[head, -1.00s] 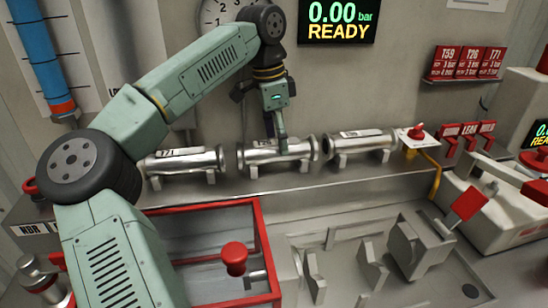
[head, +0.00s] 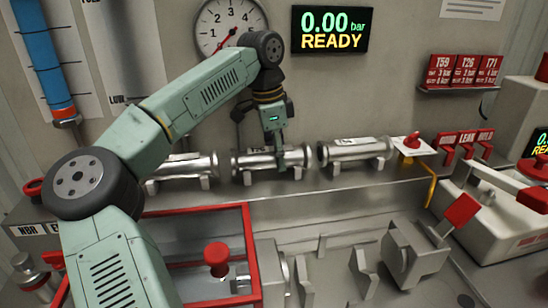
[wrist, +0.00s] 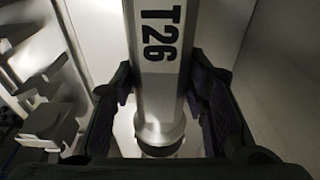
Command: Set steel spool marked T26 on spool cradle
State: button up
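The steel spool marked T26 (head: 252,163) lies level on the back ledge, in the middle of a row of three similar spools. My gripper (head: 280,160) points down over its right half. In the wrist view the spool (wrist: 160,75), with its T26 mark, runs between the two fingers of my gripper (wrist: 160,90). The fingers are close along both sides; I cannot tell whether they press on it. The spool cradle is probably the grey upright supports (head: 362,272) in the trough at front right, but nothing there is labelled.
Other spools lie left (head: 190,166) and right (head: 352,149) of T26. A red-framed box (head: 252,245) with a red knob (head: 217,256) stands in front. A grey block with a red handle (head: 461,212) is at right. The wall display (head: 332,30) reads 0.00 bar READY.

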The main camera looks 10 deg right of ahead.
jog(key=c, duration=0.4)
jog(key=shift+r, duration=0.1)
jog(key=shift+r, duration=0.2)
jog(key=shift+r+p, duration=1.6)
jog(key=shift+r, duration=2.5)
